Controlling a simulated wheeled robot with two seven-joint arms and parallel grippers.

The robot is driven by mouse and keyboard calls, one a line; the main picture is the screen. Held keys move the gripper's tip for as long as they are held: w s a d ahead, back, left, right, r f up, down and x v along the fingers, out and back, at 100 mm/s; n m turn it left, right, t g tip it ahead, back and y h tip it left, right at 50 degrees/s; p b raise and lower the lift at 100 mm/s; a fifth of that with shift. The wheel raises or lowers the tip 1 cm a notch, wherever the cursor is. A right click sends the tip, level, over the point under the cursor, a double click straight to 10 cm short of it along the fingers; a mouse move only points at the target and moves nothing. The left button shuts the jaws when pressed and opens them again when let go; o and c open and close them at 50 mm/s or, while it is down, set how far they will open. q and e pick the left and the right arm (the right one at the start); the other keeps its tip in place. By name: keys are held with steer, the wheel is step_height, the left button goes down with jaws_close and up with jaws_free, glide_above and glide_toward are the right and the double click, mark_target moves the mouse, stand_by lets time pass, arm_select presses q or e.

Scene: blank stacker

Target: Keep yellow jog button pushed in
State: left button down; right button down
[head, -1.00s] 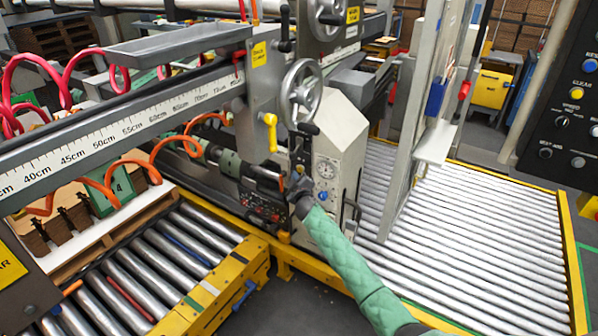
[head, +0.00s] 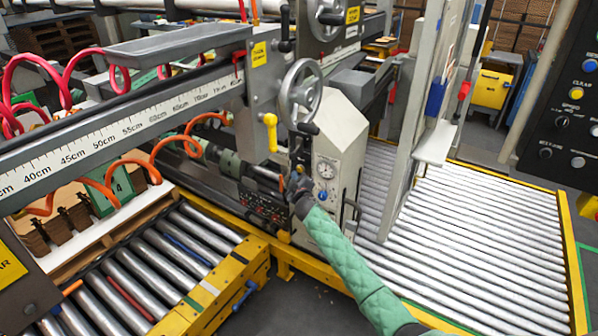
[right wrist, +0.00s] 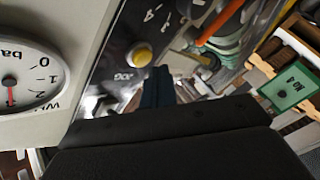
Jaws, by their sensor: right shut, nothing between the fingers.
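The yellow jog button (right wrist: 141,54) is on a dark control panel in the right wrist view, beside the letters JOG. My right gripper (right wrist: 160,72) is shut and empty. Its narrow fingertips point at the panel, just right of the button in that picture; I cannot tell whether they touch it or whether it is pushed in.
A pressure gauge (right wrist: 25,80) is close beside my right gripper. A handwheel (head: 300,92) and a yellow knob (head: 270,132) stand above the panel. An orange rod (right wrist: 220,22) is near the panel's edge. Roller conveyors (head: 470,230) lie to the right and lower left.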

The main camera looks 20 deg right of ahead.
steer(key=shift+d, duration=0.15)
steer(key=shift+w+d, duration=0.2)
steer(key=shift+w, duration=0.05)
stand_by(0.4)
